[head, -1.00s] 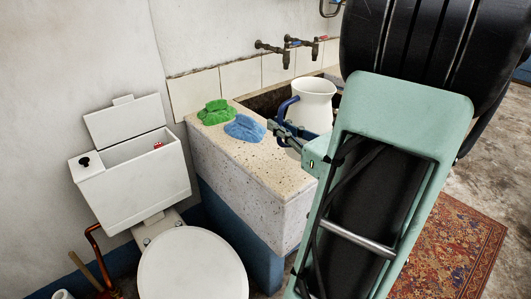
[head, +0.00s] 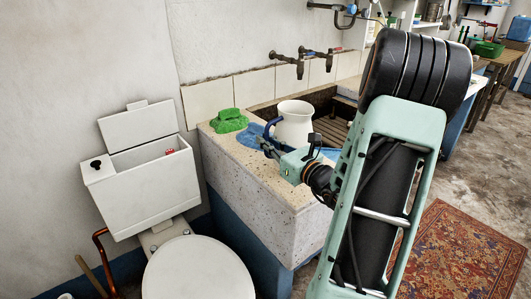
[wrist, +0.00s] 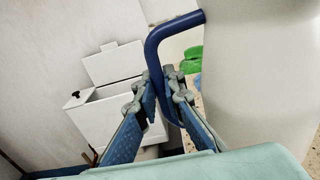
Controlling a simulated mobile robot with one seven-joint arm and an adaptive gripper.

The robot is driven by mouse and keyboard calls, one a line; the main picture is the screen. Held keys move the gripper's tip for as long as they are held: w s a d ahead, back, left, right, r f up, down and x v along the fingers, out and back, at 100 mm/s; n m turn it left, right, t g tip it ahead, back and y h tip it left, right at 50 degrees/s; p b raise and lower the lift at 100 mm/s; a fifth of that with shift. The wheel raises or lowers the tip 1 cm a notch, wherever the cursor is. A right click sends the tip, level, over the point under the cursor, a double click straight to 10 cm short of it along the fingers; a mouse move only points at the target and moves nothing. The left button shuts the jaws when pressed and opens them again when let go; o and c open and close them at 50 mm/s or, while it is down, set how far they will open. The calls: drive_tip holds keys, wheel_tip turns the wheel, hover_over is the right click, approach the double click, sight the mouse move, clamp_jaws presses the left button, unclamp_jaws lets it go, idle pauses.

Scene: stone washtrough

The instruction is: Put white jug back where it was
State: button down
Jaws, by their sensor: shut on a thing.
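My gripper (head: 266,147) is shut on the handle. In the wrist view the two fingers of my gripper (wrist: 165,90) close around the lower part of the blue handle (wrist: 155,45), with the jug's pale body (wrist: 240,75) filling the right side.
A green cloth (head: 229,120) lies on the trough's left ledge (head: 235,150). The slatted basin (head: 330,130) is behind, with taps (head: 300,56) above. A toilet (head: 198,268) stands at left, a rug (head: 460,255) at right.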

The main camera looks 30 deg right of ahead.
sight(265, 154)
drive_tip(key=shift+w+f+b, duration=0.15)
drive_tip(key=shift+f+b, duration=0.05)
drive_tip(key=shift+f, duration=0.65)
drive_tip(key=shift+w+f+b, duration=0.15)
drive_tip(key=shift+f, duration=0.65)
drive_tip(key=shift+f, duration=0.2)
drive_tip(key=c, duration=2)
unclamp_jaws()
drive_tip(key=shift+c, duration=0.2)
drive_tip(key=shift+r, duration=0.15)
drive_tip(key=s, duration=1.2)
drive_tip(key=shift+d+p, duration=0.3)
drive_tip(key=shift+d, duration=0.1)
